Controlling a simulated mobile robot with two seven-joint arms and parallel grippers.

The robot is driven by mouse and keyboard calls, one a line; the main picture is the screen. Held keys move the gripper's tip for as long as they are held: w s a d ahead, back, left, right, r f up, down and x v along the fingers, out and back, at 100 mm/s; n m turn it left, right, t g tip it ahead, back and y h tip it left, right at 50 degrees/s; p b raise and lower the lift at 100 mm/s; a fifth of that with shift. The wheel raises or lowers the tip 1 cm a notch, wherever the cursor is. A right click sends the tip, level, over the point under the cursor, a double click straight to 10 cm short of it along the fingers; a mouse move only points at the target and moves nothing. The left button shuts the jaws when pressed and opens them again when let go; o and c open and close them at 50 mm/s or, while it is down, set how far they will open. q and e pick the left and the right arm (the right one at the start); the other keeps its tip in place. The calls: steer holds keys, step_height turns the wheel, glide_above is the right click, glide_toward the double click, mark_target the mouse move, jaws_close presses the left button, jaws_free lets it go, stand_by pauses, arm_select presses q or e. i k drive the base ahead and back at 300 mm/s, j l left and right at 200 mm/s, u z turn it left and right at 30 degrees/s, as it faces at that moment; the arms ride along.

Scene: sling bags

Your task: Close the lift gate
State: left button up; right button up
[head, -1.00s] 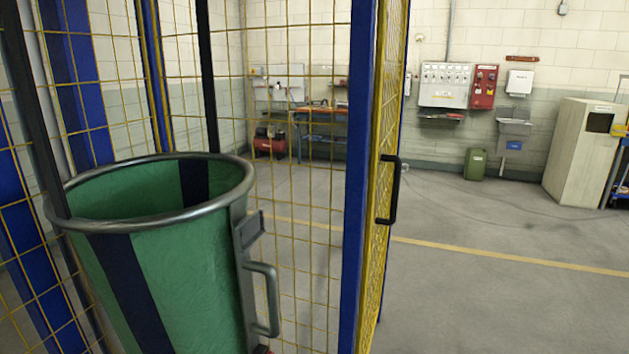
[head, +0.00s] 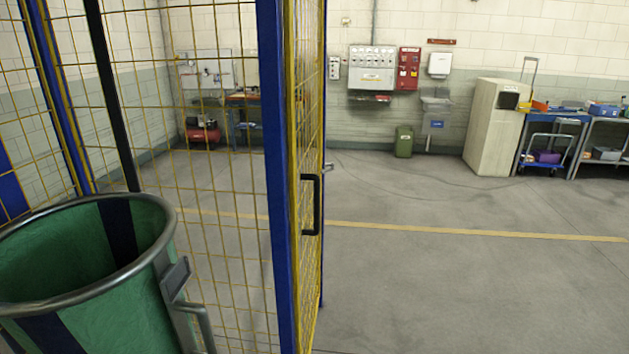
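The lift gate (head: 308,120) is a yellow mesh panel in the middle of the head view, seen nearly edge-on. A black pull handle (head: 312,204) is on its face. A blue post (head: 276,150) stands right beside it, at the end of a yellow mesh cage wall (head: 220,200). The gate appears swung away from me, with open floor to its right. I cannot tell where its hinges are. A small metal latch piece (head: 328,166) sticks out at its far edge. Neither of my grippers is in view.
A green bin-like sling bag (head: 110,300) with a metal rim and side handle stands at the lower left, inside the cage. Clear grey floor (head: 450,290) with a yellow line lies right of the gate. A beige cabinet (head: 492,125) and workbenches stand far back right.

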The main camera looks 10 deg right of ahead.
mark_target(289, 39)
steer(key=i+l, duration=0.1)
steer(key=l, duration=0.25)
steer(key=i+l+z, duration=0.15)
steer(key=l, duration=0.15)
steer(key=i+l+u, duration=0.1)
steer(key=u, duration=0.35)
steer(key=i+l+u, duration=0.15)
steer(key=u, duration=0.35)
steer(key=l+u, duration=0.2)
steer(key=u, duration=0.25)
steer(key=i+l+u, duration=0.15)
steer(key=l, duration=0.2)
steer(key=l+u, duration=0.1)
steer(key=l, duration=0.2)
steer(key=i+l+u, duration=0.15)
steer(key=l, duration=0.2)
